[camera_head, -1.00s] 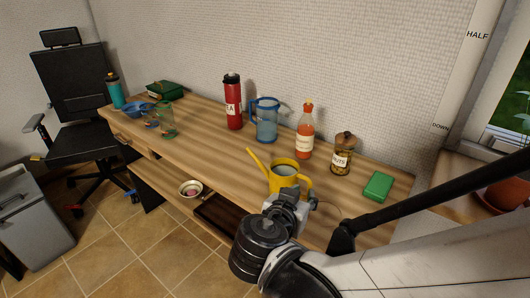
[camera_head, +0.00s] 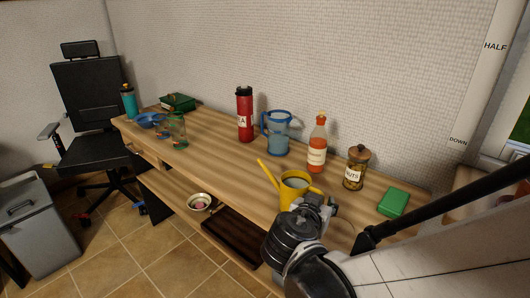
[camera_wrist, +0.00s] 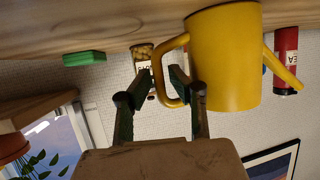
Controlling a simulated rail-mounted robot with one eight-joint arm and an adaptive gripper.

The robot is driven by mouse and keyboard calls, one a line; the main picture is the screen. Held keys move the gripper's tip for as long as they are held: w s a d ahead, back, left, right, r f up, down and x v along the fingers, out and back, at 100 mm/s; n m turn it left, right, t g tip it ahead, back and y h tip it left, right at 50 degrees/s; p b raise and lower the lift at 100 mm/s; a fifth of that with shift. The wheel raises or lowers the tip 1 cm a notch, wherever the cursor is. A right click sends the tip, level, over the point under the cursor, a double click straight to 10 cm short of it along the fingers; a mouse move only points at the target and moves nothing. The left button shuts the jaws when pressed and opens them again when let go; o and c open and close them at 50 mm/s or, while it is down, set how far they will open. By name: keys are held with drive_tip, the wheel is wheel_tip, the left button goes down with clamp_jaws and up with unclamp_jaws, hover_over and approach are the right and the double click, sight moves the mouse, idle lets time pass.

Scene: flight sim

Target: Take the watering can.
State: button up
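The yellow watering can (camera_head: 291,193) stands upright on the front part of the wooden desk, its spout pointing left and away. In the wrist view, which is upside down, the can (camera_wrist: 226,60) fills the upper middle, with its handle (camera_wrist: 160,68) on the left. My gripper (camera_head: 322,200) is at the handle side of the can. In the wrist view, my gripper (camera_wrist: 162,74) has its two fingers apart, with the handle's outer curve between the fingertips in the picture. Whether a finger touches the handle I cannot tell.
Behind the can stand a blue pitcher (camera_head: 276,134), a sauce bottle (camera_head: 317,146), a nuts jar (camera_head: 355,168) and a red flask (camera_head: 245,115). A green box (camera_head: 393,202) lies to the right. A bowl (camera_head: 199,201) sits on the lower shelf.

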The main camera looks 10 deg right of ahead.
drive_tip(key=shift+c, duration=0.4)
clamp_jaws()
drive_tip(key=shift+r, duration=0.1)
